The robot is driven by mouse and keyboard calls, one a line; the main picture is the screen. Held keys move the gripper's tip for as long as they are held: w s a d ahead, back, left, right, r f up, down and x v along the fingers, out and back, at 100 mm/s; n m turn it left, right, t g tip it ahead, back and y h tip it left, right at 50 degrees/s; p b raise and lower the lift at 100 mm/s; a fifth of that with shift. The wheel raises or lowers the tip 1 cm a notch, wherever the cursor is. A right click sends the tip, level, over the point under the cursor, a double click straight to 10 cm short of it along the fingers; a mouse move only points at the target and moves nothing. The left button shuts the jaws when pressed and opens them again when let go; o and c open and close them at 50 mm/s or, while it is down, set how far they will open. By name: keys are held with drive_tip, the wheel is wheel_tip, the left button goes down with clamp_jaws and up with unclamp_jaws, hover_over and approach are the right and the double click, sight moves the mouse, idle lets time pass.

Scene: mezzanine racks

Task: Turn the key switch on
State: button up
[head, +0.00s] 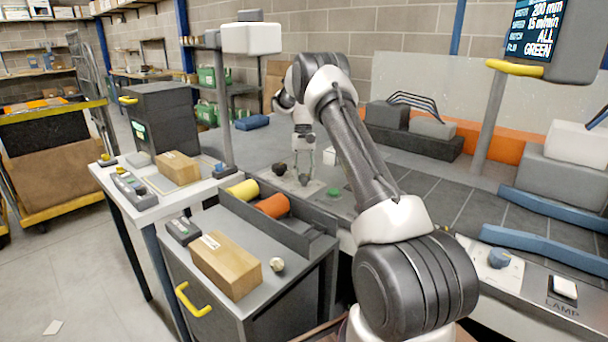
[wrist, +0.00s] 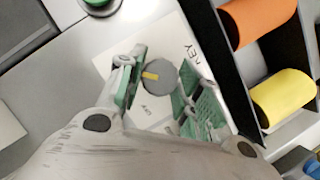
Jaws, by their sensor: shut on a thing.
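The key switch (wrist: 160,78) is a round grey knob with a yellow mark, on a pale plate (wrist: 165,38) lettered KEY in the wrist view. The yellow mark lies toward the knob's left side in that view. Smaller lettering below the knob is hard to read. My gripper (wrist: 159,82) has its green-padded fingers on either side of the knob and is shut on it. In the head view my gripper (head: 303,168) reaches down to the panel at the middle, and the knob is hard to make out there.
A green button (head: 333,193) is close to my gripper's right. Orange (head: 272,206) and yellow (head: 243,190) rolls lie in a dark-walled tray nearer me. A blue knob (head: 499,258) and a white lamp switch (head: 565,287) are at the right. A post (head: 222,110) stands left of my gripper.

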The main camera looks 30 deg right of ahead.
idle(0.4)
drive_tip(key=o, duration=1)
drive_tip(key=v, duration=1.2)
